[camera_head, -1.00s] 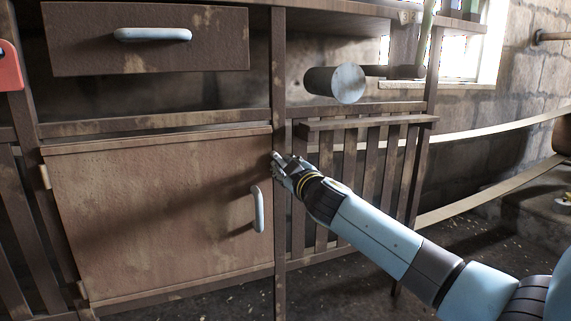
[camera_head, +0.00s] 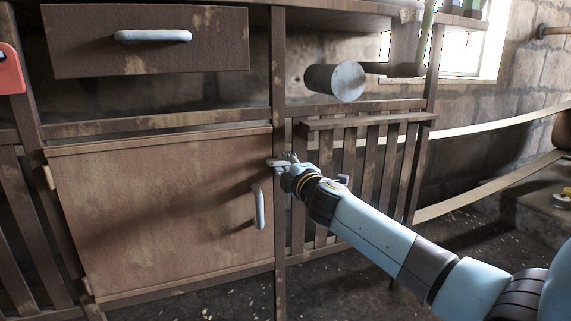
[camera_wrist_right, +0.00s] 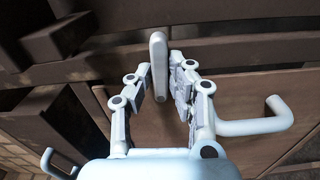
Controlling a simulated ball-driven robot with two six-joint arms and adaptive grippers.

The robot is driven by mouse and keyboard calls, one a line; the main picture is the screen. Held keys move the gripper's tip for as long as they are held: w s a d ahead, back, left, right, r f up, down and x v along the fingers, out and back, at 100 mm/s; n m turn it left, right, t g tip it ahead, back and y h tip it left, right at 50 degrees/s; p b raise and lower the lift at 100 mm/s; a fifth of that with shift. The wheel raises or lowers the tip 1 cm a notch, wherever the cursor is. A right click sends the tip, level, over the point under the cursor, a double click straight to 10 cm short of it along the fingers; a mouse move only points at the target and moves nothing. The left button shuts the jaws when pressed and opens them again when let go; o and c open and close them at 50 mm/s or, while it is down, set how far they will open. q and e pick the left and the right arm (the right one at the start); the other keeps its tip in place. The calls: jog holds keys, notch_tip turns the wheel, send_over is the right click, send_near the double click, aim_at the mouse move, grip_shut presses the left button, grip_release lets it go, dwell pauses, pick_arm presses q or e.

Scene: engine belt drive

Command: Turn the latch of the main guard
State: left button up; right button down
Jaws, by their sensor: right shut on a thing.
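The main guard is a brown, worn door (camera_head: 150,215) with a pale handle (camera_head: 258,207) near its right edge; the handle also shows in the wrist view (camera_wrist_right: 255,122). The latch (camera_wrist_right: 158,62) is a pale rounded bar near the door's upper right corner. It lies roughly level, crosswise to the handle. In the head view only a bit of it (camera_head: 273,163) shows past my fingers. My right gripper (camera_head: 284,163) is shut on the latch, one finger on each side of it in the wrist view (camera_wrist_right: 161,72). My left gripper is out of view.
A drawer (camera_head: 150,42) with a pale handle is above the door. A grey cylinder (camera_head: 335,82) sticks out above the slatted panel (camera_head: 360,175) to the right. A red piece (camera_head: 10,68) is at the far left. Floor in front is clear.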

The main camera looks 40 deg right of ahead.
jog(key=shift+f+n, duration=0.1)
jog(key=shift+n, duration=0.2)
dwell(0.4)
jog(key=c, duration=1.3)
grip_release()
jog(key=shift+a, duration=0.1)
jog(key=shift+o, duration=0.2)
jog(key=shift+s, duration=0.1)
jog(key=v, duration=1.1)
jog(key=shift+s+a, duration=0.2)
jog(key=shift+s, duration=0.2)
